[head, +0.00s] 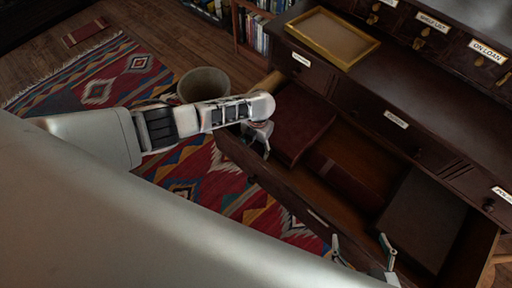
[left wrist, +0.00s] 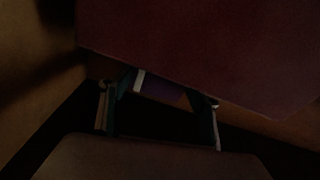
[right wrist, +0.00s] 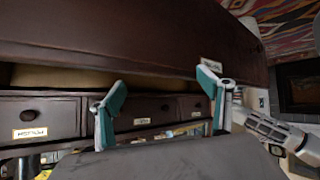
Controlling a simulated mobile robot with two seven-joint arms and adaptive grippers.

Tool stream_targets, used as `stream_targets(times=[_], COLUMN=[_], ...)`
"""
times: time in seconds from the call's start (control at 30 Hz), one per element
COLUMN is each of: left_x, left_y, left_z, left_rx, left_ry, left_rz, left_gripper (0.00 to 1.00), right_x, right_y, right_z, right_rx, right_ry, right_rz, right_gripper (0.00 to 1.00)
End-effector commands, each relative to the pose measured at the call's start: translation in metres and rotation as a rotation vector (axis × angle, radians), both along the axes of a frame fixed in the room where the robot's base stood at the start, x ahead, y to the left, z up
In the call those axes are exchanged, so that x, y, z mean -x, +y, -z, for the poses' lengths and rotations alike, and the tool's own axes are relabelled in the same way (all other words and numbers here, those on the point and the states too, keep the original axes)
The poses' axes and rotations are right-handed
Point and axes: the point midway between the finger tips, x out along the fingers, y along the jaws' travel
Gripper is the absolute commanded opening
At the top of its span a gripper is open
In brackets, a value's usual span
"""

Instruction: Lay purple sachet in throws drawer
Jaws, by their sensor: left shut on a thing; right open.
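The purple sachet (left wrist: 165,92) appears as a dim purple piece with a pale edge between the fingers of my left gripper (left wrist: 160,112), which is shut on it. Most of the sachet is in shadow. In the head view my left gripper (head: 258,140) reaches down at the left end of an open drawer (head: 270,190), beside a dark red block (head: 292,125); the sachet cannot be made out there. The drawer front's label (head: 318,217) is too small to read. My right gripper (head: 362,262) is open and empty by the drawer's near front; its fingers also show in the right wrist view (right wrist: 165,105).
The open drawer also holds a brown box (head: 425,220) at the right and a reddish flat thing (head: 340,180) in the middle. A yellow-rimmed tray (head: 375,47) stands on the desk above. A bin (head: 204,82) stands on the patterned rug (head: 225,190).

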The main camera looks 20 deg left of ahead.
Motion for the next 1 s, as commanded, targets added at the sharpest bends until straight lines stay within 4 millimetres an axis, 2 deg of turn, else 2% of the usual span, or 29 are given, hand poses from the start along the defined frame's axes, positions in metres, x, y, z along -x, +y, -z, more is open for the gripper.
stream_targets(times=[0.03, 0.2, 0.43, 0.47, 0.5, 0.53, 0.87, 1.0], left_x=[0.002, -0.001, 0.000, 0.000, -0.001, -0.001, -0.001, -0.004], left_y=[0.000, 0.000, 0.000, 0.000, 0.000, 0.000, 0.000, 0.000], left_z=[0.008, 0.004, 0.010, 0.010, 0.008, 0.008, 0.007, -0.004], left_rx=[-0.001, 0.000, 0.001, 0.001, 0.001, 0.001, 0.000, 0.000], left_ry=[0.005, -0.002, 0.001, 0.000, -0.001, -0.001, -0.002, -0.007], left_rz=[0.000, 0.000, 0.000, 0.000, 0.000, 0.000, 0.000, 0.000], left_gripper=[0.40, 0.40, 0.40, 0.64, 0.74, 0.79, 0.79, 0.79], right_x=[-0.002, -0.011, -0.005, -0.005, -0.005, -0.005, -0.006, -0.010], right_y=[0.001, 0.001, 0.001, 0.001, 0.001, 0.001, 0.001, 0.001], right_z=[0.000, -0.010, -0.002, -0.003, -0.004, -0.004, -0.006, -0.014], right_rx=[-0.001, -0.004, -0.004, -0.004, -0.003, -0.003, -0.004, -0.004], right_ry=[-0.005, -0.027, -0.011, -0.012, -0.013, -0.013, -0.016, -0.032], right_rz=[-0.002, -0.002, -0.003, -0.003, -0.003, -0.003, -0.003, -0.003], right_gripper=[0.78, 0.78, 0.78, 0.78, 0.78, 0.78, 0.78, 0.78])
